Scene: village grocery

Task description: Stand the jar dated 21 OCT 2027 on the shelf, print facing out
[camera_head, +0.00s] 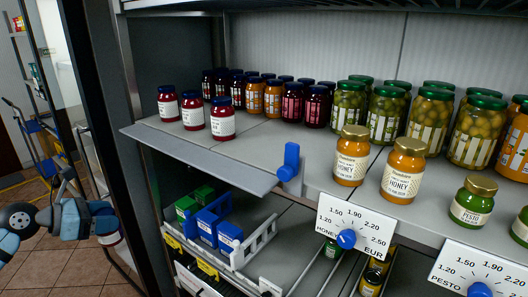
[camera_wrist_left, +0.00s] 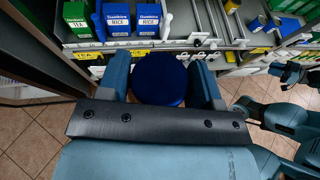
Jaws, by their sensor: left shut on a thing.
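My left gripper (camera_head: 112,222) is at the left of the head view, off the shelf's left end and lower than its board. It is shut on a jar whose round blue lid (camera_wrist_left: 160,83) shows between the fingers in the left wrist view. The jar's print and date are hidden. The shelf (camera_head: 262,155) carries three dark red jars with blue lids and white labels at its left front: one (camera_head: 168,104), a second (camera_head: 193,111) and a third (camera_head: 222,119). In the left wrist view, part of my right arm shows at the right; its gripper's state is unclear.
Honey jars (camera_head: 351,157) and a pesto jar (camera_head: 474,201) stand at the front right, with rows of jars behind. A blue slider (camera_head: 290,162) sits at the shelf edge. Bare shelf lies right of the red jars.

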